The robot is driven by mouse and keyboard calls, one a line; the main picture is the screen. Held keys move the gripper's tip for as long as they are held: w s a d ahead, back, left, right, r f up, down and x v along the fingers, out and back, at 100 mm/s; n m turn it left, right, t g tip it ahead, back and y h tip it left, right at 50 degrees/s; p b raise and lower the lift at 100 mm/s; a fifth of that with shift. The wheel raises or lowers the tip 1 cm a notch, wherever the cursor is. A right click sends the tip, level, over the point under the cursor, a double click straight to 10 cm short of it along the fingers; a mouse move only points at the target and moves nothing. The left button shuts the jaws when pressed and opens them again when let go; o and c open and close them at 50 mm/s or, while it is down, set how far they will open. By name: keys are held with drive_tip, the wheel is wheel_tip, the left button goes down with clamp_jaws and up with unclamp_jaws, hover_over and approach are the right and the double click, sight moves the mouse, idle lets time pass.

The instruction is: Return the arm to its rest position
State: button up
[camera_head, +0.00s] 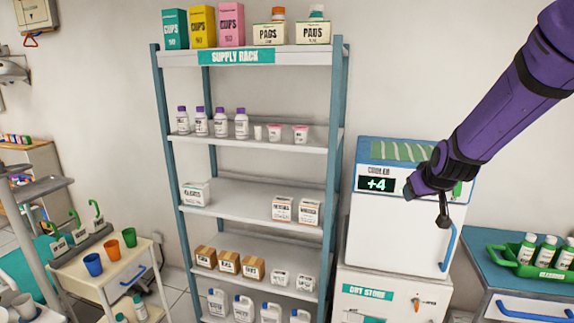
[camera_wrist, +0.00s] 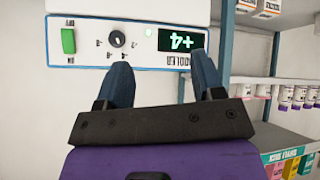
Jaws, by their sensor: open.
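My purple arm (camera_head: 500,100) reaches in from the upper right in the head view. My gripper (camera_head: 443,215) is in front of the cooler (camera_head: 395,235), near the right part of its display panel. In the wrist view my gripper (camera_wrist: 165,80) has two dark blue fingers spread apart with nothing between them. The cooler's panel (camera_wrist: 100,45) appears upside down beyond the fingertips, with a green switch (camera_wrist: 68,41), a dark knob (camera_wrist: 116,39) and a display (camera_wrist: 181,41) reading +4. I cannot tell whether the fingers touch the panel.
The supply rack (camera_head: 335,180) stands left of the cooler, holding bottles, boxes and jugs. The cooler sits on a dry store cabinet (camera_head: 350,285). A green bottle carrier (camera_head: 525,268) stands on the counter at right. A cart with cups (camera_head: 110,275) is at lower left.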

drive_tip(key=s+a+r+g+y, duration=0.1)
drive_tip(key=s+a+r, duration=0.1)
drive_tip(key=s+r, duration=0.5)
drive_tip(key=s+a+r+g+y, duration=0.1)
drive_tip(key=s+r, duration=0.3)
drive_tip(key=s, duration=0.7)
drive_tip(key=s+m+g+h, duration=0.1)
drive_tip(key=s, duration=1.6)
drive_tip(key=shift+a+r+g, duration=0.35)
drive_tip(key=shift+a+g, duration=0.05)
